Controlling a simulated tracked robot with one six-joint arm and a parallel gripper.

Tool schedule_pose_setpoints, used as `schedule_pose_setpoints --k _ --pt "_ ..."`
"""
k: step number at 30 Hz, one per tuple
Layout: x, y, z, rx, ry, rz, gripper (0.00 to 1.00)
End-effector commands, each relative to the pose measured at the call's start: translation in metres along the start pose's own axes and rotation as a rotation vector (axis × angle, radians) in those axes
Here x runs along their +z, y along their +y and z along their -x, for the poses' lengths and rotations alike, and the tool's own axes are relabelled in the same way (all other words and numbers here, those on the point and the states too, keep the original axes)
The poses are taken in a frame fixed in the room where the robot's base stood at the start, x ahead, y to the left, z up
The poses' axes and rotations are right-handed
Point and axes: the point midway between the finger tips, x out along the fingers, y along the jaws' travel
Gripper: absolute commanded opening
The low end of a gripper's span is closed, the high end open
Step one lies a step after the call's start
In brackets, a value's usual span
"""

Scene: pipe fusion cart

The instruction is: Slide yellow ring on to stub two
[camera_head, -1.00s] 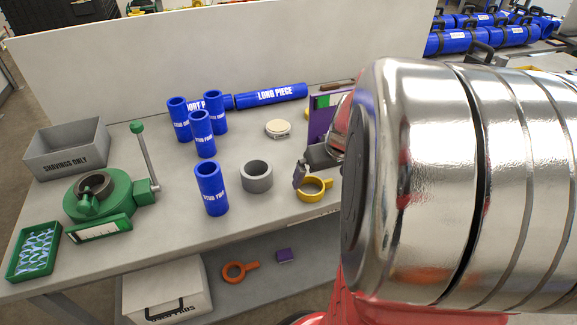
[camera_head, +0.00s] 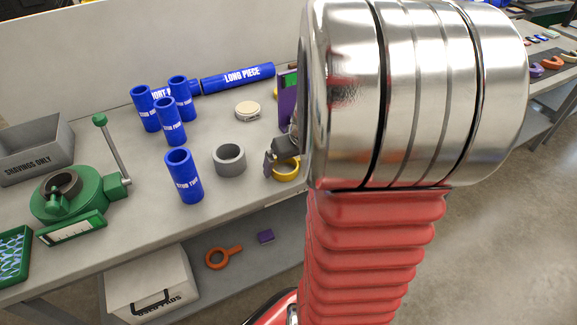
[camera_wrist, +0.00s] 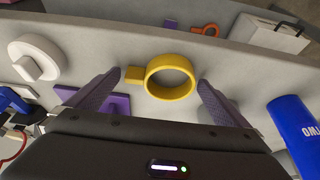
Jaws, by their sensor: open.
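The yellow ring (camera_head: 287,176) with a small tab lies on the bench near its front edge; it also shows in the wrist view (camera_wrist: 171,96). My gripper (camera_head: 277,158) is just above it, partly hidden by my own arm. In the wrist view, my gripper (camera_wrist: 160,79) is open and empty, with one dark finger on each side of the ring and its tab. A blue stub (camera_head: 185,180) stands upright left of the ring; its upside-down lettering in the wrist view (camera_wrist: 298,125) seems to read TWO, though it is cut off.
A grey ring (camera_head: 229,165) stands between the stub and the yellow ring. Several more blue stubs (camera_head: 170,130) and a long blue pipe (camera_head: 238,76) stand or lie behind. A green clamp tool (camera_head: 85,195) is at left, a purple panel (camera_head: 287,105) behind my gripper.

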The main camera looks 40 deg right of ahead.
Motion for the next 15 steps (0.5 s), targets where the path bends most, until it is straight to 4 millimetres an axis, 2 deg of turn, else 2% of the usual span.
schedule_pose_setpoints --k 7,15 --pt "-0.0002 -0.0001 0.0002 0.000 0.000 0.000 1.00" --pt "-0.0002 -0.0002 0.0002 0.000 0.000 0.001 0.81"
